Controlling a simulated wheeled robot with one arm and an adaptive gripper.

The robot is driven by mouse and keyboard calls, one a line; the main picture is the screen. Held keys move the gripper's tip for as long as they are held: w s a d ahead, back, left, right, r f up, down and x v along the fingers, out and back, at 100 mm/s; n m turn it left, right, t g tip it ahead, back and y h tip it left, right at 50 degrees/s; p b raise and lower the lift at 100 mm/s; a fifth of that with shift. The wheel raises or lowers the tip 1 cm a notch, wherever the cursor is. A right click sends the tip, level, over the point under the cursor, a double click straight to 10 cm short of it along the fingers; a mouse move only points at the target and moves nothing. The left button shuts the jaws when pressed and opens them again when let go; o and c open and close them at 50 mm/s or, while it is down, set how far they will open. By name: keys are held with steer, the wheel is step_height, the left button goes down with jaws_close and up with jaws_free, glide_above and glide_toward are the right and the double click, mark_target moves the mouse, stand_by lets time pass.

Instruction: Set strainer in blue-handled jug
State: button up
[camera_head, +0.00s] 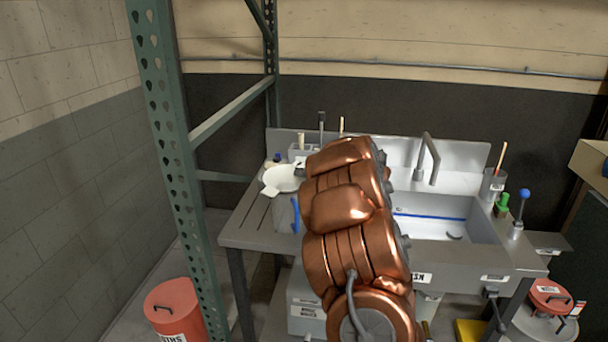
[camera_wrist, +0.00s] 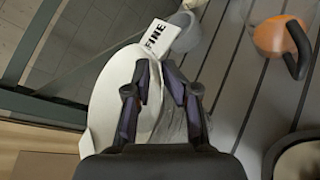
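The strainer (camera_head: 280,178) is a pale white cone with a wide rim and a square tab, at the left end of the sink bench. In the wrist view the strainer (camera_wrist: 108,105) fills the middle left, its tab reading FINE. My gripper (camera_wrist: 158,76) has its fingers drawn close together with the strainer's edge between them, and appears to hold it. The blue-handled jug (camera_head: 284,213) stands on the bench below the strainer, its blue handle facing right. The strainer and my arm hide part of it. I cannot tell whether the strainer touches the jug.
An orange vessel (camera_wrist: 275,36) with a dark handle stands on the ribbed drainboard in the wrist view. A green rack post (camera_head: 175,150) rises left of the bench. The sink basin (camera_head: 450,225) and tap (camera_head: 428,155) are to the right. A red bin (camera_head: 172,308) stands on the floor.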

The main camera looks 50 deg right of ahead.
steer(key=shift+f, duration=0.1)
stand_by(0.3)
steer(key=shift+r+p, duration=0.8)
steer(key=shift+p, duration=0.25)
steer(key=b+v, duration=0.3)
steer(key=v, duration=0.9)
steer(key=shift+w, duration=0.1)
